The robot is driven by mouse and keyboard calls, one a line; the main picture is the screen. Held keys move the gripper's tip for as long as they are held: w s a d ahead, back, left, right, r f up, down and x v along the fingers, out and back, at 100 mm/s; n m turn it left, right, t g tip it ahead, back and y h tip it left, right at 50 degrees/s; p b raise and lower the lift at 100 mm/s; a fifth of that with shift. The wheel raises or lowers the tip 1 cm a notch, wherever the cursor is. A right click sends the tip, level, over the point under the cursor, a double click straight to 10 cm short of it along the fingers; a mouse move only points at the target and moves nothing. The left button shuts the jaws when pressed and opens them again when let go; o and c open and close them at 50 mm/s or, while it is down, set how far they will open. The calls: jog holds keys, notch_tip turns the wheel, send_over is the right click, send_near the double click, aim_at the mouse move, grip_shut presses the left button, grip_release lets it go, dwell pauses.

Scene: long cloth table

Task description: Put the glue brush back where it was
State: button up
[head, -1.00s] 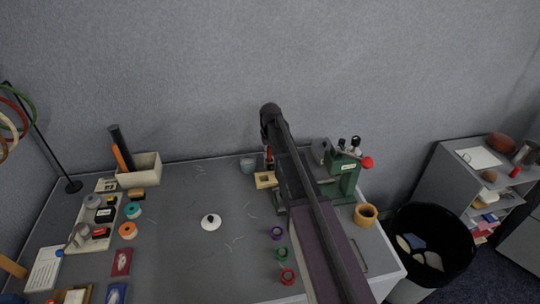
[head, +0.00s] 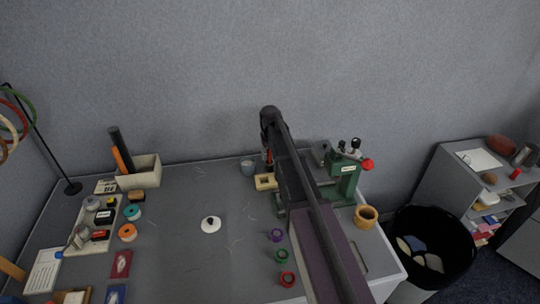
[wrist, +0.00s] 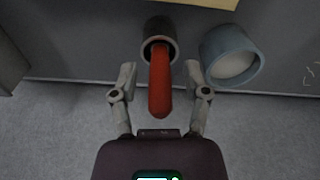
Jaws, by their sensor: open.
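A red handle, which looks like the glue brush (wrist: 160,85), stands in a dark round holder (wrist: 152,30) in the wrist view. Its lower end is hidden inside the holder. My gripper (wrist: 160,72) is open, with one finger on each side of the red handle and a visible gap to both. In the head view my gripper (head: 268,155) is at the back of the table, mostly hidden by my arm, with only a bit of red showing there.
A blue-grey cup (wrist: 230,57) stands close beside the holder; it also shows in the head view (head: 247,167). A pale block with a square hole (head: 265,182) lies in front. A green press (head: 345,175) stands to the right. The wall is close behind.

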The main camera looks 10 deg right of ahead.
jog(key=shift+r, duration=0.1)
jog(key=r+p, duration=1.2)
jog(key=shift+s, duration=0.35)
jog(key=shift+s, duration=0.15)
dwell(0.8)
jog(key=s+m, duration=0.1)
jog(key=s, duration=2.7)
jog(key=shift+m+g, duration=0.4)
